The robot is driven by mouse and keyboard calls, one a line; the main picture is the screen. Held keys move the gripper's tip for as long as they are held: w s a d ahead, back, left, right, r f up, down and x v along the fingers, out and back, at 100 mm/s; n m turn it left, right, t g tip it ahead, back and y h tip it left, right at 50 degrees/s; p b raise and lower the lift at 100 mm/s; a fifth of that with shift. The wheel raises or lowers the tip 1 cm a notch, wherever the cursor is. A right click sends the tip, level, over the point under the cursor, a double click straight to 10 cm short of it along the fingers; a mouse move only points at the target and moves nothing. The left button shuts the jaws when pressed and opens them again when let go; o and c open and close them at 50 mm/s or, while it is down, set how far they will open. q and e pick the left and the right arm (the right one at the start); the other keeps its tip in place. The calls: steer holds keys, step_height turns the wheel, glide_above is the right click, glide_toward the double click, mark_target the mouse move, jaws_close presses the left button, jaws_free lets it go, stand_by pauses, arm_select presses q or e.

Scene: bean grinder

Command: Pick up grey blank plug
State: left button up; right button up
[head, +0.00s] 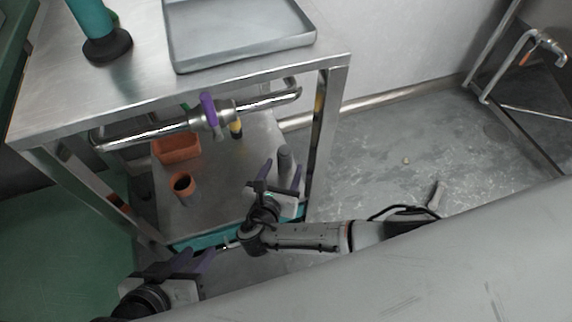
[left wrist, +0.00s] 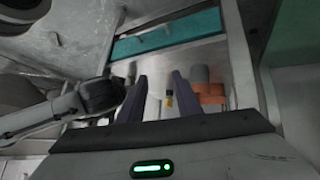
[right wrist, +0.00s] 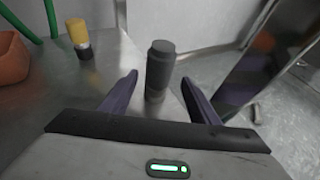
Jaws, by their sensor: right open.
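The grey blank plug (right wrist: 159,70) is a dark grey cylinder standing upright on the cart's lower shelf. In the right wrist view it stands between and just beyond the two purple fingers of my right gripper (right wrist: 160,95). It also shows in the head view (head: 284,158), near the shelf's right side. My right gripper (head: 277,174) is open and empty, with its fingers around the plug's sides in the head view; contact cannot be told. My left gripper (head: 190,262) is open and empty, low in front of the cart, and its two fingers stand apart in the left wrist view (left wrist: 157,95).
On the lower shelf (head: 225,205) are an orange bin (head: 177,148), an orange-rimmed grey cylinder (head: 184,189) and a yellow-and-black piece (head: 236,129). The cart's leg (head: 325,125) stands close right of the plug. A handle bar (head: 160,129) and tabletop overhang the shelf.

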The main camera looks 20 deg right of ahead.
mark_target(284, 167)
steer(key=x, duration=0.2)
steer(key=shift+w+d+f+b, duration=0.1)
steer(key=shift+w+f+b, duration=0.15)
steer(key=shift+b, duration=0.15)
steer(key=shift+w+d+f+b, duration=0.25)
steer(key=shift+w+f+b, duration=0.05)
steer(key=shift+w+b, duration=0.15)
steer(key=b+x, duration=0.2)
steer(key=x, duration=0.1)
steer(key=shift+w+d+f, duration=0.1)
steer(key=shift+w+d, duration=0.05)
steer(key=shift+w, duration=0.15)
steer(key=shift+w+d, duration=0.15)
steer(key=shift+w, duration=0.15)
arm_select(q)
steer(key=d, duration=0.1)
steer(key=w+d+r+h, duration=0.1)
steer(key=shift+d+r, duration=0.3)
arm_select(e)
jaws_close()
